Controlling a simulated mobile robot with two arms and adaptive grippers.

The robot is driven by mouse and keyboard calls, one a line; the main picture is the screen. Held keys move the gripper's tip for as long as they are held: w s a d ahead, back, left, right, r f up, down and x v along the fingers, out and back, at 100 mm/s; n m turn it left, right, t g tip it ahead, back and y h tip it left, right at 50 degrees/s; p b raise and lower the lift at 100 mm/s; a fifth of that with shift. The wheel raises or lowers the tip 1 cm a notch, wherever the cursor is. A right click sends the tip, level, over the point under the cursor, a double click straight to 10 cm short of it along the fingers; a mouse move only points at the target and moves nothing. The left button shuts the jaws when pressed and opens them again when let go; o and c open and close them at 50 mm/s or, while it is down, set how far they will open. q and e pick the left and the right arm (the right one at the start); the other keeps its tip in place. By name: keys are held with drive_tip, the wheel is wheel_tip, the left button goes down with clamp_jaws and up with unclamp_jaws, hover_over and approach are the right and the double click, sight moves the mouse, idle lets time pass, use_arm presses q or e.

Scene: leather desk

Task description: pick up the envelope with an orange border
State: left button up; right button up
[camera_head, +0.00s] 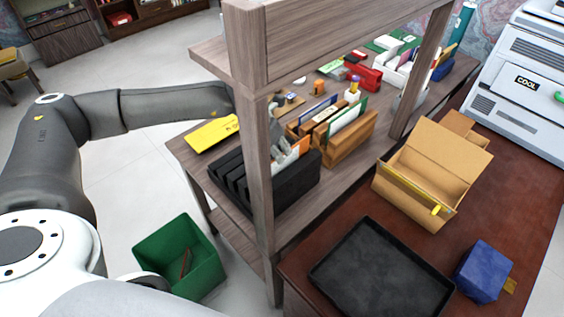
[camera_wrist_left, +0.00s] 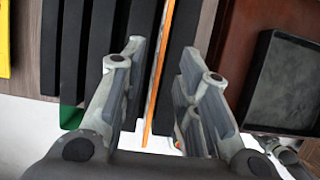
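The envelope with an orange border stands upright in a black slotted holder (camera_head: 290,187) on the wooden shelf. Its pale face (camera_head: 287,160) shows in the head view, partly hidden by my gripper. In the left wrist view I see it edge-on as a thin orange strip (camera_wrist_left: 158,75). My left gripper (camera_wrist_left: 160,65) is open, with one finger on each side of the envelope and a visible gap on both sides. In the head view the left gripper (camera_head: 284,140) is partly hidden behind a shelf post.
A wooden post (camera_head: 254,170) stands close to my left gripper. Beside the black holder are a wooden file holder (camera_head: 350,142) and a yellow packet (camera_head: 212,134). A black tray (camera_head: 380,275), open cardboard box (camera_head: 435,165) and blue box (camera_head: 484,271) occupy the desk. A green bin (camera_head: 180,258) stands below.

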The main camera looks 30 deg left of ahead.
sight(282, 167)
use_arm(q)
drive_tip(key=shift+x, duration=1.35)
drive_tip(key=shift+r, duration=0.1)
clamp_jaws()
drive_tip(key=shift+r, duration=0.1)
